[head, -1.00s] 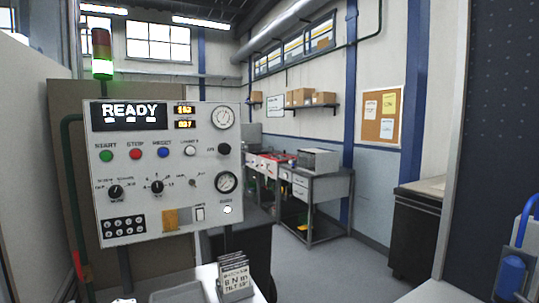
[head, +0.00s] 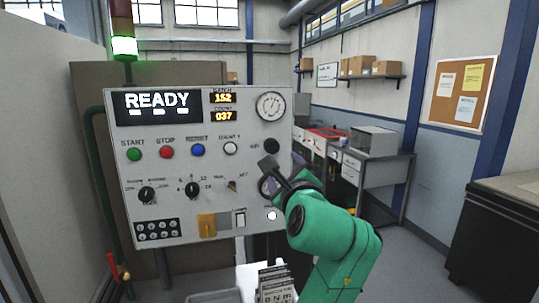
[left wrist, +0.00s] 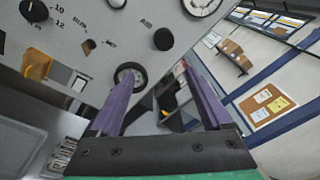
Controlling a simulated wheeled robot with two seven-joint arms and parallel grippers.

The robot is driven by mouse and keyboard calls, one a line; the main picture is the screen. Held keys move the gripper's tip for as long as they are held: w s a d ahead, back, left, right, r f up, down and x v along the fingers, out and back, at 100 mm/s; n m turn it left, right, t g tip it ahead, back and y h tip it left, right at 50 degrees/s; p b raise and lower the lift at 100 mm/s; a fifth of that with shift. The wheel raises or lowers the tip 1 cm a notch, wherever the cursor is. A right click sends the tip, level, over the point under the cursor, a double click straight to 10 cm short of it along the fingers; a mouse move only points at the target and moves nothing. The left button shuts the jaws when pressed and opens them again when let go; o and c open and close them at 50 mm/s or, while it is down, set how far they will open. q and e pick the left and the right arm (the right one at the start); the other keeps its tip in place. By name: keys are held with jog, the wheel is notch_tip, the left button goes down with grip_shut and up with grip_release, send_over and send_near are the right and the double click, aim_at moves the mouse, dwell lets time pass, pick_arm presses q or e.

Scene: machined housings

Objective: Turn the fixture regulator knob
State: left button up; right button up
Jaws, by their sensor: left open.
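The control panel (head: 215,215) stands upright in front of me, its display reading READY. A round black knob (head: 272,146), labelled AIR, sits near its right edge below a white dial gauge (head: 270,105). The same black knob shows in the left wrist view (left wrist: 163,39), beyond and above the fingertips. My left gripper (head: 268,176) is open and empty just below the knob, apart from it. Its purple fingers (left wrist: 158,72) spread wide in the left wrist view. A lower gauge (left wrist: 130,75) lies beyond the left finger; in the head view the gripper mostly covers it.
Smaller selector knobs (head: 192,190), coloured buttons (head: 167,152) and an orange tag (head: 207,225) are on the panel. A green stack light (head: 124,47) stands above. A sign block (head: 273,285) is below. A workbench (head: 372,165) is behind to the right.

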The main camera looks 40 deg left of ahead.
aim_at(272, 148)
pick_arm(q)
jog(key=p+x, duration=0.2)
jog(key=x, duration=0.2)
jog(key=r+p+x, duration=0.1)
jog(key=p+x, duration=0.1)
jog(key=x, duration=0.3)
jog(key=p+x, duration=0.1)
jog(key=x, duration=0.3)
jog(key=shift+s+a+r+p, duration=0.1)
jog(key=shift+a+r+p, duration=0.15)
jog(key=shift+a+p, duration=0.15)
jog(key=shift+s+d+r, duration=0.15)
jog(key=shift+s+d, duration=0.05)
jog(key=shift+d, duration=0.05)
grip_shut()
pick_arm(e)
jog(key=r, duration=0.2)
jog(key=d+r, duration=0.1)
jog(key=s+r, duration=0.1)
jog(key=r, duration=0.1)
jog(key=shift+d+r, duration=0.3)
